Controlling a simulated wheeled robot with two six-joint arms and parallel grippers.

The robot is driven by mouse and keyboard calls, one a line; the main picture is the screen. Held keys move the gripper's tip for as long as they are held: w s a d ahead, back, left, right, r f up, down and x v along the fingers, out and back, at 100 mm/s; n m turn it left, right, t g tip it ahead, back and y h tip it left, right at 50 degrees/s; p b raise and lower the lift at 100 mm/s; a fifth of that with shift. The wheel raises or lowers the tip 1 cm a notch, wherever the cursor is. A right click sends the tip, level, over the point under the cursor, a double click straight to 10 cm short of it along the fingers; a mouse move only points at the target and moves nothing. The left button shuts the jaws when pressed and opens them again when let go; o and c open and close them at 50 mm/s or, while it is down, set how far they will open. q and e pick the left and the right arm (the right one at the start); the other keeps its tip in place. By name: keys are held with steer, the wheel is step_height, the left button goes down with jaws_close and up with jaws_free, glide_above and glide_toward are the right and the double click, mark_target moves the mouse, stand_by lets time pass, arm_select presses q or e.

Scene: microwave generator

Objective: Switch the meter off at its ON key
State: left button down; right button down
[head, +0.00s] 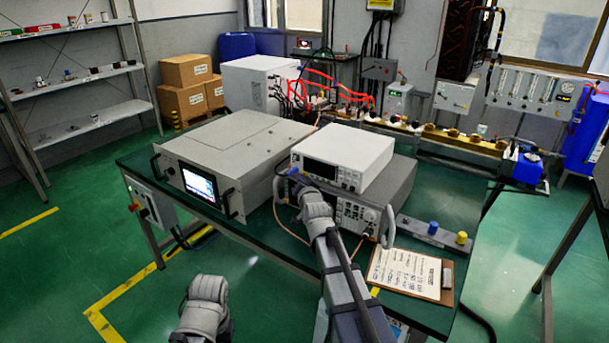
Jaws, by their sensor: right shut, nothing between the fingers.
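The meter, which I take to be the white box (345,150) with a dark display, sits on top of a wider grey instrument (375,198) on the green bench. My right gripper (292,175) is shut and empty, at the left end of the meter's front, below and left of the display. I cannot tell whether it touches the panel. The ON key cannot be made out; the gripper and wrist cover that part of the front. My left arm shows at the bottom left, but its gripper is not in view.
A large grey unit (235,140) with a lit screen and handles stands left of the meter. A clipboard (408,270) lies at the bench's front right. A grey strip (415,228) with blue and yellow knobs is behind it. Cables run near my right arm.

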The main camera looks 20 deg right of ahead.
steer(key=shift+s+a, duration=0.15)
steer(key=s+a, duration=0.1)
steer(key=a, duration=0.1)
steer(key=s+a, duration=0.2)
stand_by(0.7)
stand_by(0.7)
steer(key=s+a+f+n+g+p, duration=0.3)
steer(key=s+a+g, duration=0.1)
steer(key=s, duration=0.2)
steer(key=s+a+f+n+g+p, duration=0.2)
steer(key=s+a+f+g+p, duration=0.15)
steer(key=s+a, duration=0.2)
steer(key=s+a+n+g+p, duration=0.2)
steer(key=s+a+n+g, duration=0.1)
steer(key=s, duration=0.8)
steer(key=s+a+n+g+p, duration=0.3)
steer(key=s+g, duration=0.3)
steer(key=s, duration=0.5)
steer(key=shift+s+a+n+y, duration=0.15)
steer(key=shift+s+n+y, duration=0.25)
steer(key=shift+n, duration=0.4)
